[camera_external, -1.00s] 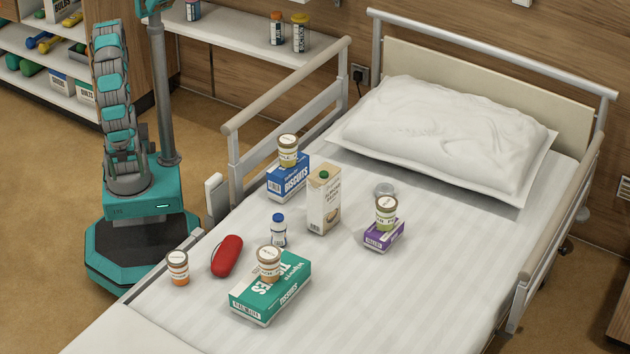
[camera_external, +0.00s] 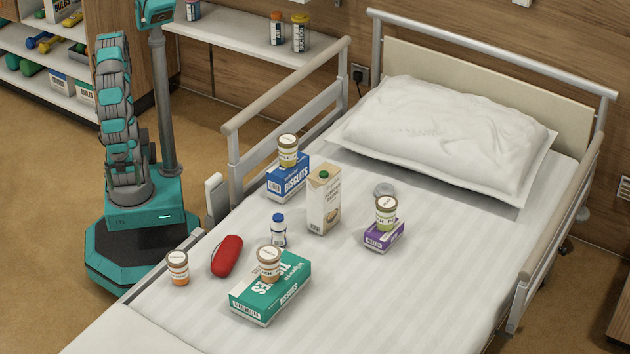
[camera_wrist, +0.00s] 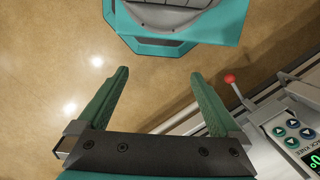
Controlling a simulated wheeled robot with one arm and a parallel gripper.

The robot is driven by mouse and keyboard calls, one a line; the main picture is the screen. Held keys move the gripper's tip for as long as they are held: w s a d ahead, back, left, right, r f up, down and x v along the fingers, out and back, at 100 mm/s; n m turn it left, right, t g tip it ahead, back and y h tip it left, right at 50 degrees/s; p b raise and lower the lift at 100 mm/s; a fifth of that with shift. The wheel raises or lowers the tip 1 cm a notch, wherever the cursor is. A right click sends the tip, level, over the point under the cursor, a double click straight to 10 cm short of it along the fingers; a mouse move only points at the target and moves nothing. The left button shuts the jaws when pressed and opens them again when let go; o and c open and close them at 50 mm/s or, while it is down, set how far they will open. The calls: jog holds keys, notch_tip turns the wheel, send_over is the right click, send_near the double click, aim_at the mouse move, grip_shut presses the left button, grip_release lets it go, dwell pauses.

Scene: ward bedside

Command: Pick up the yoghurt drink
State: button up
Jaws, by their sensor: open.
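The yoghurt drink is most likely the small white bottle with a blue cap (camera_external: 279,230); its label is too small to read. It stands upright on the bed, between the red case and the carton. My gripper (camera_wrist: 158,76) is open and empty in the wrist view, with its two green fingers spread above the brown floor. The bottle does not show in the wrist view. In the external view my arm is folded upright beside the bed, apart from the bottle, and I cannot make out the gripper there.
Around the bottle are the red case (camera_external: 227,256), a carton (camera_external: 323,204), a green tissue box (camera_external: 283,299) with a jar on top, a biscuit box (camera_external: 288,184) and an orange-white jar (camera_external: 178,268). The bed's side rail (camera_external: 290,87) and a control panel (camera_wrist: 295,135) are near me.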

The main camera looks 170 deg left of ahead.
jog(key=c, duration=0.3)
jog(key=shift+c, duration=0.2)
notch_tip(320, 180, up, 12)
jog(key=w+a+f+n+t, duration=0.1)
jog(key=w+a+f+t, duration=0.1)
jog(key=w+a, duration=0.35)
jog(key=w+a+f+n+t, duration=0.1)
jog(key=w+a+f+t, duration=0.1)
jog(key=w, duration=0.7)
jog(key=n+t+y+b, duration=0.1)
jog(key=n+t+y, duration=0.5)
jog(key=t+y, duration=0.2)
send_near(281, 222)
notch_tip(281, 222, up, 2)
jog(key=w+a, duration=0.2)
jog(key=shift+t, duration=0.3)
jog(key=shift+w+a+f, duration=0.8)
jog(key=shift+w+f, duration=0.15)
jog(key=shift+f, duration=0.35)
jog(key=shift+w+a+f, duration=0.85)
jog(key=shift+w+f, duration=0.15)
jog(key=shift+f, duration=0.3)
jog(key=shift+w+a+f, duration=0.8)
jog(key=shift+w+f, duration=0.15)
jog(key=shift+f, duration=0.35)
